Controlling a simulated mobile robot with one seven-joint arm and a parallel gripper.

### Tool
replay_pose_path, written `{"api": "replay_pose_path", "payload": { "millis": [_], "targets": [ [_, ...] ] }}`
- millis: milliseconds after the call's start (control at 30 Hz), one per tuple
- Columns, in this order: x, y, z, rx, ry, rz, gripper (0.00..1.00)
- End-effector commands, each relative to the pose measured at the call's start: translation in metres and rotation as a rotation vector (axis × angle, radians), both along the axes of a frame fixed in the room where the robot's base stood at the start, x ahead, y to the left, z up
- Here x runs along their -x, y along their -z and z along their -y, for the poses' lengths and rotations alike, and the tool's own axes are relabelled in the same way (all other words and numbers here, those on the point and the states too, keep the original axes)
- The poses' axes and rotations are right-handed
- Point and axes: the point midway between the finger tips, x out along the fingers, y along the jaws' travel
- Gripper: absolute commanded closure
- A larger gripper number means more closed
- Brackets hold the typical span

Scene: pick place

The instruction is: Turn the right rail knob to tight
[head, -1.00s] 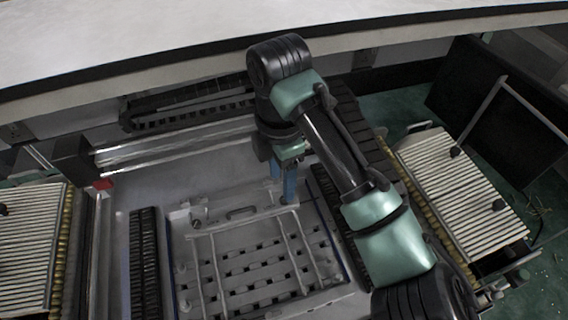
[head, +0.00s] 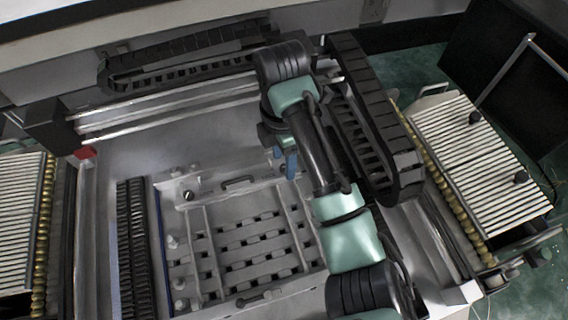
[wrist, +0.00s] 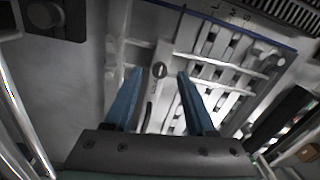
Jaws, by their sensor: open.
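My gripper (head: 285,170) is over the back right corner of the grey slotted fixture plate (head: 255,225). Its two blue fingers are open, with a gap between the tips (wrist: 159,73). In the wrist view a small round dark knob with a light slot (wrist: 160,70) shows between the fingertips; I take it to be the right rail knob. I cannot tell whether it lies between the fingers in depth or beyond them. In the head view my gripper hides that corner. A similar left knob (head: 189,196) sits on the back bar's left end.
A handle (head: 238,182) stands on the back bar. A black cable chain (head: 375,140) runs close right of my arm, and another chain (head: 130,245) lies left of the plate. Ribbed panels (head: 478,165) flank the machine. Bare grey floor lies behind the plate.

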Motion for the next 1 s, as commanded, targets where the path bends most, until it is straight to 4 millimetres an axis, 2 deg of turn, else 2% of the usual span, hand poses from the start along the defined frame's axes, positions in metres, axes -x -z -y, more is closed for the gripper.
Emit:
{"api": "replay_pose_path", "payload": {
  "millis": [167, 433, 467, 700, 767, 1000],
  "targets": [
    [0.0002, 0.0106, 0.0012, 0.001, 0.002, 0.000, 0.44],
    [0.0001, 0.0120, 0.0011, 0.000, 0.001, 0.001, 0.44],
    [0.0001, 0.0119, 0.0011, 0.000, 0.001, 0.001, 0.48],
    [0.0001, 0.0117, 0.0009, 0.000, 0.001, 0.001, 0.91],
    [0.0001, 0.0117, 0.0009, 0.000, 0.001, 0.001, 1.00],
    [0.0001, 0.0115, 0.0009, 0.001, 0.003, 0.001, 1.00]
  ]
}}
